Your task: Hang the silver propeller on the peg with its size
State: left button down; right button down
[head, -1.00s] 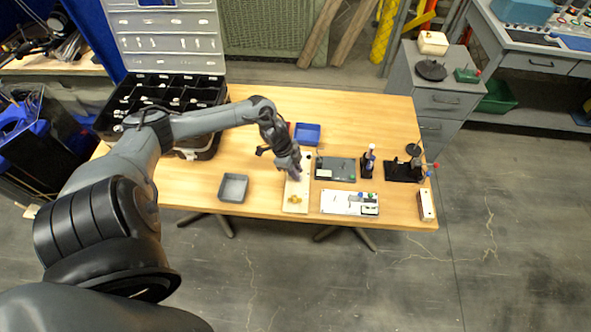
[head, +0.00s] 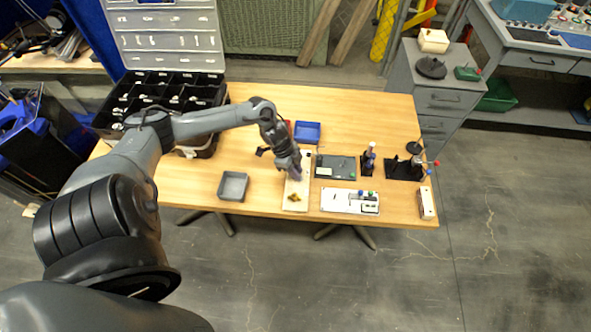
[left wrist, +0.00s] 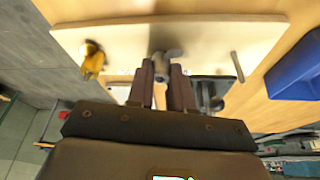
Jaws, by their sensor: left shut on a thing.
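The light peg board (head: 289,207) lies on the wooden table; it also shows in the left wrist view (left wrist: 120,45). A brass propeller (head: 294,197) is at its near end, also in the left wrist view (left wrist: 93,60). My left gripper (head: 296,175) is low over the middle of the board. In the left wrist view its fingers (left wrist: 161,75) are shut on the grey silver propeller (left wrist: 170,54), which is close to the board. A pale pin shows between the fingers; I cannot tell whether the propeller is around it. A bare peg (left wrist: 238,67) stands at the right. My right gripper is not in view.
A grey tray (head: 233,187) is left of the board and a blue bin (head: 307,133) behind it. A dark plate (head: 335,168) and a white panel (head: 345,202) lie close to its right. An open black case (head: 112,125) is at the table's left end.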

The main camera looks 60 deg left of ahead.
pick_arm(q)
jog(key=shift+f, duration=0.35)
dwell(0.4)
jog(key=c, duration=0.9)
grip_release()
jog(key=shift+c, duration=0.2)
jog(key=w+d+p+v, duration=0.1)
jog(key=p+v, duration=0.6)
jog(key=v, duration=0.7)
jog(key=shift+r+p, duration=0.4)
jog(key=shift+r, duration=0.1)
jog(key=shift+s+a, duration=0.1)
jog(key=shift+s, duration=0.1)
